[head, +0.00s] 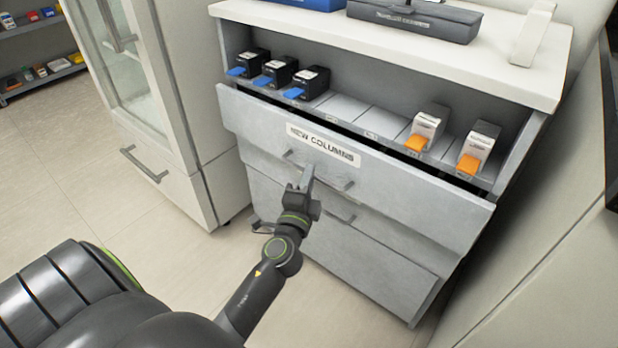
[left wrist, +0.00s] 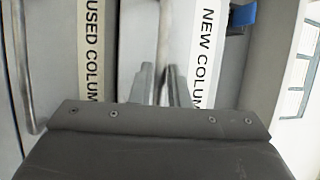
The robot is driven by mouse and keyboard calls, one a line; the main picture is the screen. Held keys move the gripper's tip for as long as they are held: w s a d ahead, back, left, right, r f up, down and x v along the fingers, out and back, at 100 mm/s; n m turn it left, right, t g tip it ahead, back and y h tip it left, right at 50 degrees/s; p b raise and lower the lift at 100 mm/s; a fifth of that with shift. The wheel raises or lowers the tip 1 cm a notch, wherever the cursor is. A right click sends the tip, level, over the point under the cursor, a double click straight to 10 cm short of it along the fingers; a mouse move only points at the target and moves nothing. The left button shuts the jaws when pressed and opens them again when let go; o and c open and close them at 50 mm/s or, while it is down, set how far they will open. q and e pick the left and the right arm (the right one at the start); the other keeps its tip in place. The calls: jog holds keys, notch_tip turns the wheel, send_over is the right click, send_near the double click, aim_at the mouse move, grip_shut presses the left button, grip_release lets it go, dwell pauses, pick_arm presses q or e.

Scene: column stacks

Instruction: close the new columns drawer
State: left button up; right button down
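The new columns drawer (head: 400,195), a grey front with a "NEW COLUMNS" label, is the upper drawer of the grey cabinet. Its front stands a little out from the cabinet, with a narrow dark gap behind its top edge; the inside is hidden. My left gripper (head: 307,178) is at this drawer's bar handle (head: 342,184). In the left wrist view the handle (left wrist: 164,40) runs between the two fingertips (left wrist: 162,85), which sit close on either side of it. The fingers look shut on the handle. My right gripper is not in view.
A lower drawer (head: 375,260) with its own handle is below; its "USED COLUMNS" label (left wrist: 92,50) shows in the left wrist view. Black boxes with blue tabs (head: 280,70) and white boxes with orange tabs (head: 428,125) stand on the shelf above. A glass-door cabinet (head: 140,80) is at left.

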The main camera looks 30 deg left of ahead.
aim_at(321, 167)
pick_arm(q)
grip_shut()
jog(key=shift+w, duration=0.1)
jog(key=w, duration=0.4)
jog(key=shift+d+b, duration=0.15)
jog(key=shift+b, duration=0.25)
jog(key=shift+r, duration=0.15)
jog(key=shift+o, duration=2.1)
grip_release()
jog(key=shift+w, duration=0.15)
jog(key=shift+f, duration=0.2)
